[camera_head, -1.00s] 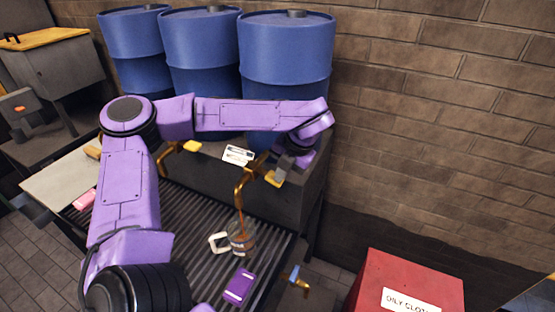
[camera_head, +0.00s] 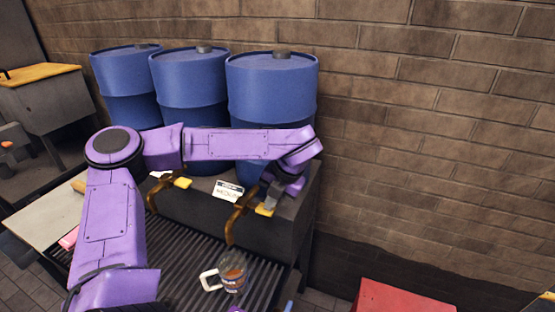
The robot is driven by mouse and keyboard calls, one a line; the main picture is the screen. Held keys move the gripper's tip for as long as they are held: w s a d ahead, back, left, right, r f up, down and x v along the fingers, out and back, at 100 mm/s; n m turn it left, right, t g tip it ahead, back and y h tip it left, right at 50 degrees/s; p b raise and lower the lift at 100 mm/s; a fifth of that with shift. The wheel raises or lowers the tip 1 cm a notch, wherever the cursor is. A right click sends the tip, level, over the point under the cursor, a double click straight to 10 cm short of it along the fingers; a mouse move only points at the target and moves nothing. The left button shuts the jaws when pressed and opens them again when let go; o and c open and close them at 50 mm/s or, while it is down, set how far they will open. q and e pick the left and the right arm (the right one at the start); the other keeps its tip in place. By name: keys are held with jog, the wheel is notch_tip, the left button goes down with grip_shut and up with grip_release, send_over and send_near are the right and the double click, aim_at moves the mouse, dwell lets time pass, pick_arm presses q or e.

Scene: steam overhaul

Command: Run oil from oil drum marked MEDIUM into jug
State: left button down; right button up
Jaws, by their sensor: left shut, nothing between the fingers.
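The label card reading MEDIUM (camera_head: 229,191) stands on the dark stand in front of the right blue drum (camera_head: 270,88). A brass tap (camera_head: 236,218) with a yellow lever (camera_head: 264,210) comes out just right of the card. The clear jug (camera_head: 233,280) with a white handle stands on the slatted rack below the spout and holds brown oil. I cannot tell whether oil is running now. My left gripper (camera_head: 270,203) is shut and empty, pointing down at the yellow lever; whether it touches is unclear.
Two more blue drums (camera_head: 188,85) (camera_head: 125,80) stand to the left, with another yellow-levered tap (camera_head: 182,183). A brick wall rises behind. A red bin (camera_head: 405,298) is at the lower right. My left arm covers part of the rack.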

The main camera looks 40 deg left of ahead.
pick_arm(q)
notch_tip(320, 180, up, 3)
jog(key=shift+w+d+r+p, duration=0.1)
jog(key=shift+d+r+p, duration=0.05)
jog(key=shift+p, duration=0.7)
jog(key=s+a+b+v, duration=0.1)
jog(key=b+v, duration=0.1)
jog(key=v, duration=0.5)
notch_tip(320, 180, up, 13)
send_over(273, 210)
jog(key=d, duration=0.3)
jog(key=shift+w+d+f+b, duration=0.15)
jog(key=shift+w+f+b, duration=0.1)
jog(key=shift+w+b, duration=0.15)
